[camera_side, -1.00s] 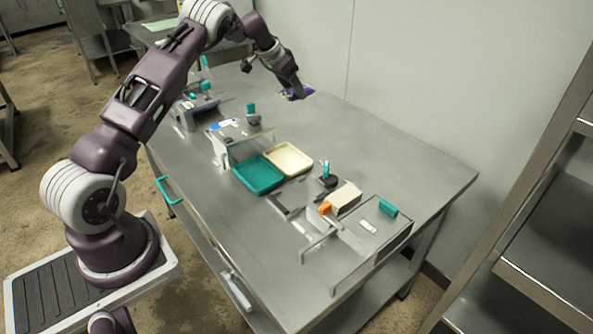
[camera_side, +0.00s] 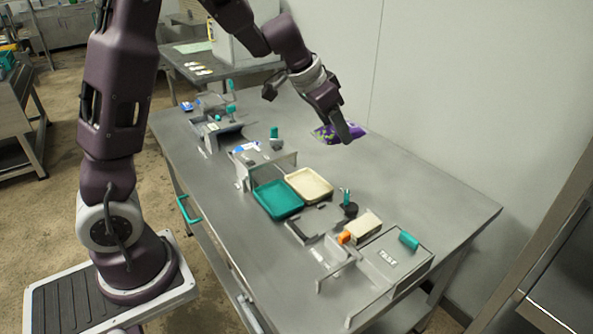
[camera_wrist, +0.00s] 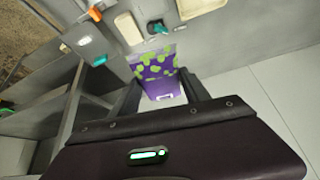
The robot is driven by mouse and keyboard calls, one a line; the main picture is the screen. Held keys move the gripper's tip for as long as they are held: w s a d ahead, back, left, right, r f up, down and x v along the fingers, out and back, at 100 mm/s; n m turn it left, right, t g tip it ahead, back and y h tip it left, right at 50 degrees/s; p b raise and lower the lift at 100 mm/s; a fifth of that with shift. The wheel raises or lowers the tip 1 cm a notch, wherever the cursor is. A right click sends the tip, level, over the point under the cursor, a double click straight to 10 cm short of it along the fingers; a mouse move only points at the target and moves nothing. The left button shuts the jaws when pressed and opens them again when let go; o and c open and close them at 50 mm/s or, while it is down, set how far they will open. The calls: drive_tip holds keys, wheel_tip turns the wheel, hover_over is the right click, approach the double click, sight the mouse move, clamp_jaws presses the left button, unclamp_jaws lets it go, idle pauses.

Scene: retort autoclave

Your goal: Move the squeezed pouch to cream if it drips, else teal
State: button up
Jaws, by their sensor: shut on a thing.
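My gripper (camera_side: 338,126) is shut on a purple pouch (camera_side: 328,133) with green markings. It holds the pouch in the air over the back part of the steel table, behind the trays. In the wrist view the pouch (camera_wrist: 155,66) sticks out beyond the two fingers. No drops can be made out on or under it at this size. The teal tray (camera_side: 268,207) and the cream tray (camera_side: 300,195) lie side by side at mid-table, and both look empty. The pouch's underside is hidden.
A fixture with a cream block (camera_side: 367,224), an orange part (camera_side: 344,237) and a teal cylinder (camera_side: 409,240) stands right of the trays. A black knob with a teal handle (camera_side: 347,197) is nearer them. More fixtures stand at the left. The back right tabletop is clear.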

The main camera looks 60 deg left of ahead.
drive_tip(key=w+a+f+n+y, duration=0.1)
drive_tip(key=w+a+f+n, duration=0.1)
drive_tip(key=w+a, duration=0.3)
drive_tip(key=w+a+f+n+y, duration=0.1)
drive_tip(key=w+a+f, duration=0.25)
drive_tip(key=a, duration=0.45)
drive_tip(key=n+y, duration=0.1)
drive_tip(key=n, duration=0.2)
hover_over(306, 157)
drive_tip(key=s, duration=0.2)
wheel_tip(306, 157, down, 12)
drive_tip(key=f, duration=0.8)
drive_tip(key=shift+w+d+f, duration=0.15)
drive_tip(key=shift+d, duration=0.25)
drive_tip(key=shift+f, duration=0.2)
drive_tip(key=o, duration=1.3)
